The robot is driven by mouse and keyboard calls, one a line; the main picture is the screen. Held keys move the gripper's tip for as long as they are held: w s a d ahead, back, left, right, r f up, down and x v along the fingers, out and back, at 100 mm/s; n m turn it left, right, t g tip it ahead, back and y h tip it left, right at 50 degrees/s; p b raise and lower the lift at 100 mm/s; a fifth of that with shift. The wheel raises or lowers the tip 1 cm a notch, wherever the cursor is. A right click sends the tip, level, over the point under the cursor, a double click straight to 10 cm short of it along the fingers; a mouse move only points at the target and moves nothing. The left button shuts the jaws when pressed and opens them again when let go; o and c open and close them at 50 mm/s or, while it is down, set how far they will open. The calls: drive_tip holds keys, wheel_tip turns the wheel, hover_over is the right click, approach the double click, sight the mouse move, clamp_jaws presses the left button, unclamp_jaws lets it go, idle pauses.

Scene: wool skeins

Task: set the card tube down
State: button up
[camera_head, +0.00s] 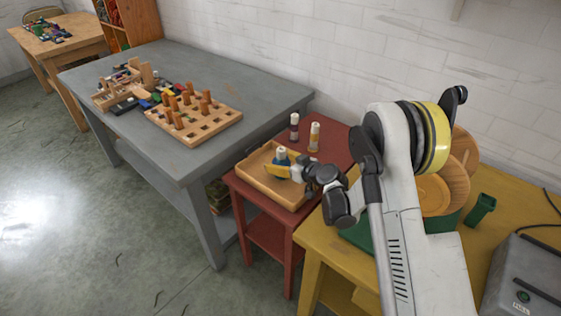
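A card tube (282,156) with a pale top and blue winding stands upright at my gripper (279,169), over the shallow wooden tray (268,190). The gripper reaches in from the right, with a yellow-orange finger across the tube's lower part. It appears shut on the tube; the far finger is hidden. The tube's bottom is covered, so I cannot tell whether it touches the tray. The tray lies on the small red table (334,137).
Two similar upright tubes, one dark (294,127) and one yellowish (314,137), stand behind the tray. A grey table (235,85) at left holds a wooden peg board (193,117). A yellow table (322,243) at right holds wooden discs (433,195) and a grey box (520,275).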

sight(284, 161)
drive_tip(key=shift+r, duration=0.1)
drive_tip(key=shift+s+d+r, duration=0.15)
drive_tip(key=shift+d+r, duration=0.05)
drive_tip(key=shift+r, duration=0.05)
drive_tip(key=p+v, duration=0.2)
drive_tip(key=v, duration=0.3)
drive_tip(key=shift+s+d+r+p, duration=0.25)
drive_tip(key=shift+p, duration=0.05)
drive_tip(key=shift+s+d+r, duration=0.1)
drive_tip(key=shift+s+d, duration=0.2)
drive_tip(key=shift+s, duration=0.2)
drive_tip(key=shift+r, duration=0.2)
drive_tip(key=s+d+r+m+g+h, duration=0.1)
drive_tip(key=s+d+r+m+h, duration=0.1)
drive_tip(key=s+d+r, duration=0.5)
drive_tip(key=s+r+m+g+h, duration=0.15)
drive_tip(key=s+r, duration=0.35)
drive_tip(key=r, duration=0.6)
drive_tip(key=s+d+r+m+h, duration=0.1)
drive_tip(key=s+d, duration=0.4)
drive_tip(key=s, duration=0.6)
drive_tip(key=s+d+r+m+h, duration=0.1)
drive_tip(key=s+d+m+h, duration=0.2)
drive_tip(key=s, duration=0.8)
drive_tip(key=shift+d+m+g+h, duration=0.35)
drive_tip(key=shift+d+h, duration=0.3)
drive_tip(key=shift+d, duration=0.4)
